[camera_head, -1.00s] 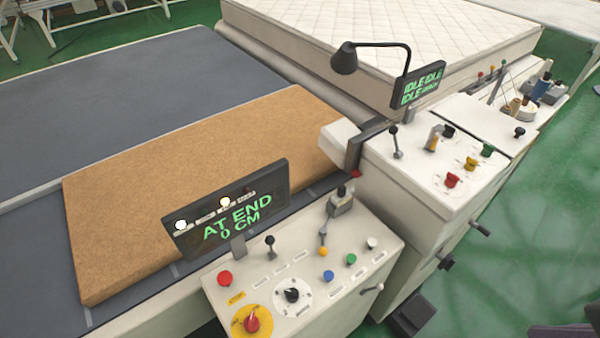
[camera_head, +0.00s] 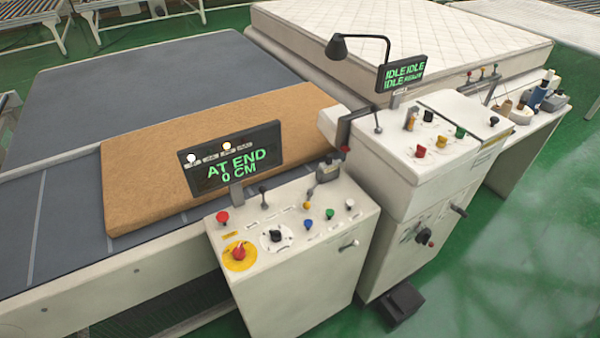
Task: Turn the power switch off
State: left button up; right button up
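No part is readably labelled as the power switch. A red rotary knob on a yellow disc (camera_head: 239,255) sits at the front left corner of the near control box (camera_head: 290,290). A black knob on a round white dial (camera_head: 276,236) is just right of it. Another black rotary knob (camera_head: 424,236) with small markings around it is on the front face of the taller cabinet (camera_head: 395,265). The labels are too small to read. Neither of my grippers is in view, and nothing touches these controls.
A screen (camera_head: 232,160) reads "AT END 0 CM". A brown pad (camera_head: 150,185) lies on the conveyor; a white mattress (camera_head: 400,35) lies behind. Green floor (camera_head: 500,270) is open at right.

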aim_at(239, 252)
jog(key=u, duration=0.5)
jog(key=i+j+u, duration=0.35)
jog(key=i+j, duration=0.4)
